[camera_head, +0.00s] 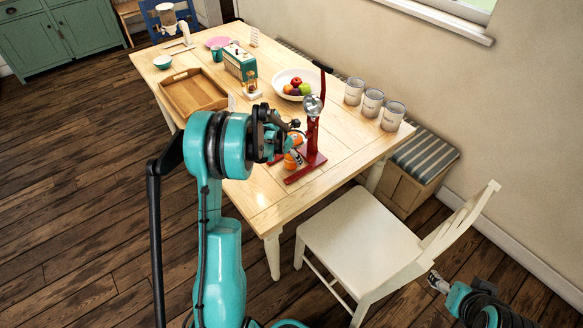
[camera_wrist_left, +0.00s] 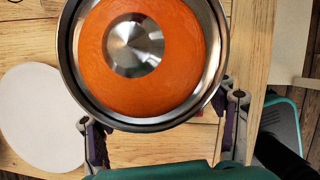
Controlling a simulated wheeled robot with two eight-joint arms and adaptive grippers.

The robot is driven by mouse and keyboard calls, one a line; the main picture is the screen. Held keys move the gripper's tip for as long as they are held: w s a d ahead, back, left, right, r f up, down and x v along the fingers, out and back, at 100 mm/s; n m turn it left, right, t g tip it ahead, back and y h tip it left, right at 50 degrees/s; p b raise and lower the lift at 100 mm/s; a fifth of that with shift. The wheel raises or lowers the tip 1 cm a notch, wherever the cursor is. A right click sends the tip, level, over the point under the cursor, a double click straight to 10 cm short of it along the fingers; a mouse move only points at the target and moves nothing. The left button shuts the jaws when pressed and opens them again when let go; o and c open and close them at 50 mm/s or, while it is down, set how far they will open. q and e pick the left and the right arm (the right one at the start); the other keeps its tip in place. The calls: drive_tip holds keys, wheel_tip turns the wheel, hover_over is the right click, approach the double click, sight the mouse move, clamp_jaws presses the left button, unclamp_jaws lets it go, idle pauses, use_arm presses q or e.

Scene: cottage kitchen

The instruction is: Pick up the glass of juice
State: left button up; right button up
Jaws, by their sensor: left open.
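The red juicer press (camera_head: 313,135) stands on the near half of the wooden table. Orange shapes (camera_head: 291,161) show at its base, partly hidden by my left gripper; I cannot tell whether they are the glass of juice or fruit. My left gripper (camera_head: 294,143) is at the press, just above these shapes. In the left wrist view a round metal rim with orange inside and a shiny dome in the middle (camera_wrist_left: 150,85) fills the top, close to the camera. The fingers of the left gripper (camera_wrist_left: 165,130) are spread, with nothing visible clasped. My right gripper (camera_head: 437,282) is low at the right, away from the table.
A fruit bowl (camera_head: 285,91), several tins (camera_head: 373,102), a wooden tray (camera_head: 172,103) and a teal appliance (camera_head: 240,66) stand on the table. A white chair (camera_head: 365,240) is at the near right. A white disc (camera_wrist_left: 40,117) lies beside the left gripper in the wrist view.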

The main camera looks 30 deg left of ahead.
use_arm(q)
drive_tip(key=shift+x, duration=1.2)
drive_tip(key=shift+r, duration=0.1)
drive_tip(key=c, duration=1.5)
use_arm(e)
drive_tip(key=shift+w+f, duration=0.1)
drive_tip(key=shift+f, duration=0.35)
use_arm(q)
drive_tip(key=shift+o, duration=0.2)
drive_tip(key=shift+s+r, duration=0.1)
drive_tip(key=shift+r, duration=0.05)
use_arm(e)
drive_tip(key=shift+r, duration=0.1)
use_arm(q)
drive_tip(key=shift+s+a+r+p, duration=0.15)
drive_tip(key=shift+s+r+p, duration=0.25)
drive_tip(key=shift+s+r, duration=0.4)
drive_tip(key=s+a+r+p, duration=0.1)
drive_tip(key=s+r+p, duration=0.2)
drive_tip(key=s, duration=0.9)
drive_tip(key=shift+a+r, duration=0.4)
drive_tip(key=shift+r, duration=1.1)
use_arm(e)
drive_tip(key=shift+r, duration=2.15)
